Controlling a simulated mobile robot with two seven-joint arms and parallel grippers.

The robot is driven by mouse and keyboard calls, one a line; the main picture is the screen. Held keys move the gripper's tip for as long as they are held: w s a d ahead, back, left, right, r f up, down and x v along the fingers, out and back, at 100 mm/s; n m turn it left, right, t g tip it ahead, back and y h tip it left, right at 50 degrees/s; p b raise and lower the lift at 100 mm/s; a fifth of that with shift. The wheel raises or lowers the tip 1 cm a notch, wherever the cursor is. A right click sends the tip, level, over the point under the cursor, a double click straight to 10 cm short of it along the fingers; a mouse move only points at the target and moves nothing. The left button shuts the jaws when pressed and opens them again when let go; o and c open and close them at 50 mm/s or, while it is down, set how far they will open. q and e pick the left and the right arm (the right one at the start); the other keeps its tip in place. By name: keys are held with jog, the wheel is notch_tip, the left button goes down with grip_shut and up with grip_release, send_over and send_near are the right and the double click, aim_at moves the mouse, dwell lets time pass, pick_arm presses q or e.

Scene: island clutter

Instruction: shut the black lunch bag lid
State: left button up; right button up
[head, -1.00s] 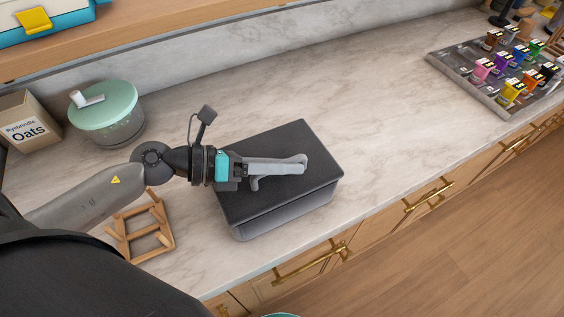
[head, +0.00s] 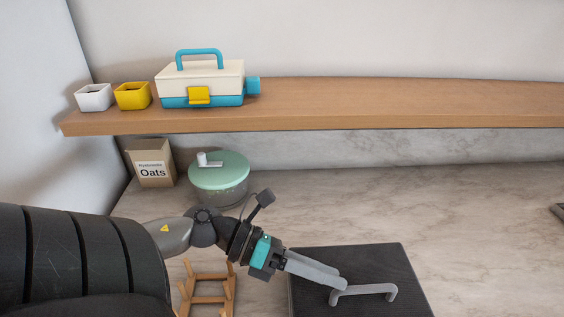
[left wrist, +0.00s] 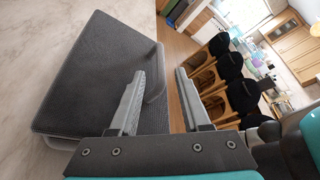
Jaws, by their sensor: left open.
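The black lunch bag's lid (head: 385,265) is at the bottom of the head view, flat and dark, with a grey handle (head: 368,291) on top. The bag's body is cut off below. In the left wrist view the lid (left wrist: 100,70) lies flat above a lighter rim, and the handle (left wrist: 157,85) shows behind the left finger. I cannot tell whether a thin gap is left under the lid. My left gripper (head: 343,283) is open and empty over the lid, close to the handle's left end. Contact is not clear. My right gripper is not in view.
A wooden rack (head: 208,290) stands left of the bag. A green-lidded pot (head: 219,175) and an oats box (head: 152,163) are behind it. A wooden shelf (head: 350,105) runs above, holding a toolbox (head: 200,82).

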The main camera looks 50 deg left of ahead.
pick_arm(q)
jog(key=v, duration=0.7)
jog(key=shift+s+a, duration=0.15)
jog(key=shift+a, duration=0.05)
dwell(0.3)
